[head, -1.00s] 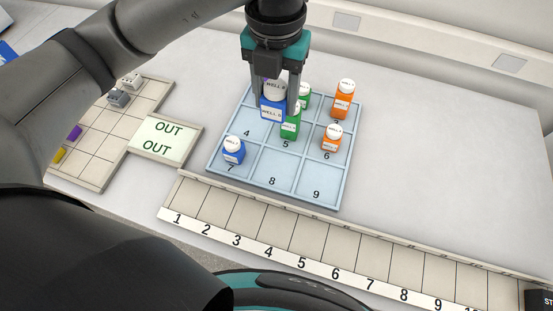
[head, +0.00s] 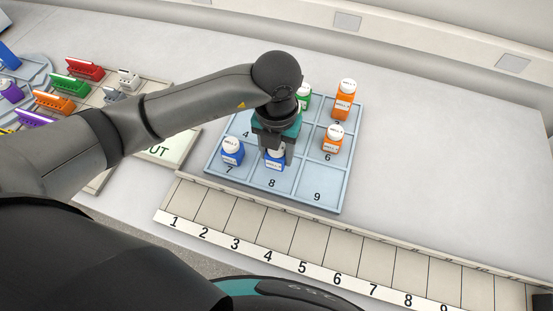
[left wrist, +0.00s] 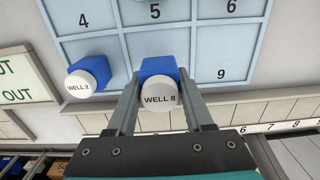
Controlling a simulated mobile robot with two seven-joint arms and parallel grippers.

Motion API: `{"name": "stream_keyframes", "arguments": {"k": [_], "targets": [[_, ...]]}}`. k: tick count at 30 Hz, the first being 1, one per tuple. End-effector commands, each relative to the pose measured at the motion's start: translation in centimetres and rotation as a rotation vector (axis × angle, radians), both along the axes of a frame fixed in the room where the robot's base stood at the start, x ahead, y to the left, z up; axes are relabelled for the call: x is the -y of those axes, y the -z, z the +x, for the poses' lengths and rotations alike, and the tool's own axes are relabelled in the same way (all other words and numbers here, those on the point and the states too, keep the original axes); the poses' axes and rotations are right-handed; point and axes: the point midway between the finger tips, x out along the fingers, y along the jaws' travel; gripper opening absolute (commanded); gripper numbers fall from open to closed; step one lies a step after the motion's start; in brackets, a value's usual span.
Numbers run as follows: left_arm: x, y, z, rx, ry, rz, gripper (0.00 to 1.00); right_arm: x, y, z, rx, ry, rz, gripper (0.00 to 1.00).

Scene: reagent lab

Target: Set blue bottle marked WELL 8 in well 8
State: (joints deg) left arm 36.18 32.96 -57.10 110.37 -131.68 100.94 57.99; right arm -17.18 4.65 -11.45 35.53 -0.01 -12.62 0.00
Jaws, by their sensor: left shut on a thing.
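The blue bottle marked WELL 8 (head: 274,162) has a white cap and is upright over well 8 of the light blue tray (head: 329,207). My left gripper (head: 276,156) points down and is shut on it. In the left wrist view the bottle (left wrist: 158,68) sits between the two fingers (left wrist: 158,92), its cap reading WELL 8. I cannot tell if its base touches the well floor. The number 8 (head: 272,183) shows in front of it in the head view. My right gripper is not in view.
Another blue bottle (head: 231,155) stands close by in well 7. An orange bottle (head: 332,142) stands in well 6, another orange one (head: 344,105) behind it. A green bottle (head: 304,92) is partly hidden by my arm. Well 9 is empty. A numbered rack (head: 300,240) runs along the front.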

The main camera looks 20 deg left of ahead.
Motion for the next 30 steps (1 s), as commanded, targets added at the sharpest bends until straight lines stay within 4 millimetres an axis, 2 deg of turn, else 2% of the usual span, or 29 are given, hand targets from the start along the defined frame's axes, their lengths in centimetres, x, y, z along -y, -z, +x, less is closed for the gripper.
{"name": "stream_keyframes", "arguments": {"k": [6, 18, 19, 26, 30], "targets": [[0.0, 3.3, -0.1, -0.004, 0.000, 0.000, 0.00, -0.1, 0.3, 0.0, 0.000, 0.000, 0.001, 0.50], [0.0, 4.0, -0.1, -0.001, 0.001, 0.000, 0.00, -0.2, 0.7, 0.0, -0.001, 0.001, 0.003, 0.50], [0.0, 3.9, -0.1, -0.001, 0.001, 0.000, 0.54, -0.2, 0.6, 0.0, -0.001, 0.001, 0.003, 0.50], [0.0, 3.8, -0.1, -0.002, 0.001, 0.000, 0.80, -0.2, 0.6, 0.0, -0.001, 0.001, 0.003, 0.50], [0.0, 3.8, -0.1, -0.002, 0.001, 0.000, 0.82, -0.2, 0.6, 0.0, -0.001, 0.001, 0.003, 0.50]]}}
